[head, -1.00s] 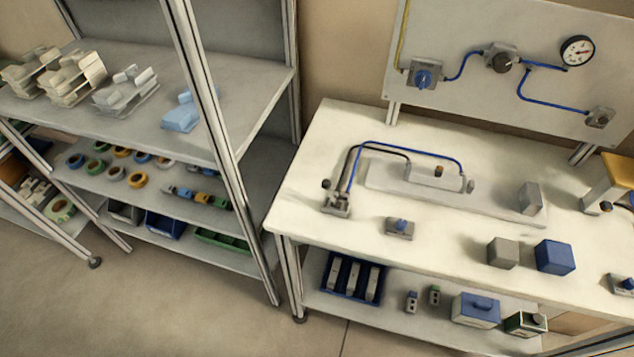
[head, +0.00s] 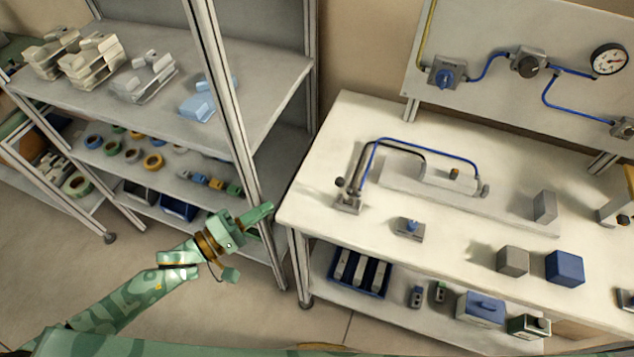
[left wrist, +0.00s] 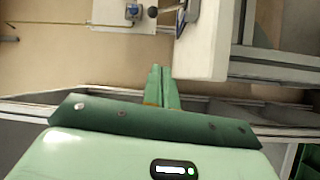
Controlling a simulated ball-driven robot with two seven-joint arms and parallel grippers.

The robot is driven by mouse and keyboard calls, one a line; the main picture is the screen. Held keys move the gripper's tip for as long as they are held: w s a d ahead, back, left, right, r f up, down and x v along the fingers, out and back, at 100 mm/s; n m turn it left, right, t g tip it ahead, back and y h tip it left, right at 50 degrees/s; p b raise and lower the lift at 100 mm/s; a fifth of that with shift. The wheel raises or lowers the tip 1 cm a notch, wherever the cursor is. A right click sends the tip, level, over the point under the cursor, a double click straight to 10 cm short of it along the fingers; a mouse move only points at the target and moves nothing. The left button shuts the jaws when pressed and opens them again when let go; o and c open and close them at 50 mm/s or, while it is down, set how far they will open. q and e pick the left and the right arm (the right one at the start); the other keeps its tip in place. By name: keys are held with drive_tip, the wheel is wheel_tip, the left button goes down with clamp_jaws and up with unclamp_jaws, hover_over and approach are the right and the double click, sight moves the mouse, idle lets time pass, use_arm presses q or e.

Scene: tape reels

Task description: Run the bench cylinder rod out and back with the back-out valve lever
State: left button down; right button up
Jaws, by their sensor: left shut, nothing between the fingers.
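The bench cylinder (head: 447,178) lies on a pale base plate (head: 395,185) on the white bench, with a blue and a black hose running to its ends. The valve (head: 348,203) stands at the bench's left side, left of the cylinder, where both hoses meet. Its lever has a dark ball knob (head: 340,182). A dark ball knob (left wrist: 152,12) also shows at the top of the left wrist view. My green left gripper (head: 262,212) is shut and empty, left of the bench's front left corner, apart from the valve. Its closed fingers show in the left wrist view (left wrist: 160,85). My right gripper is out of view.
The bench (head: 310,205) also carries a small blue-knobbed valve (head: 411,228), a grey block (head: 512,261) and a blue block (head: 565,267). A shelf upright (head: 235,110) stands close to my left gripper. A panel with a gauge (head: 609,60) rises behind the bench.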

sight(343, 189)
use_arm(q)
drive_tip(key=n, duration=0.2)
drive_tip(key=shift+s+d+r+n+h, duration=0.1)
drive_tip(key=shift+s+r+n+h, duration=0.1)
drive_tip(key=shift+r+n+h, duration=0.2)
drive_tip(key=b+x, duration=0.1)
drive_tip(key=x, duration=0.9)
drive_tip(key=shift+f, duration=0.15)
drive_tip(key=d, duration=0.3)
drive_tip(key=shift+s+d+r, duration=0.1)
drive_tip(key=shift+s+r, duration=0.1)
drive_tip(key=shift+r, duration=0.05)
drive_tip(key=shift+d, duration=0.4)
drive_tip(key=shift+r, duration=0.1)
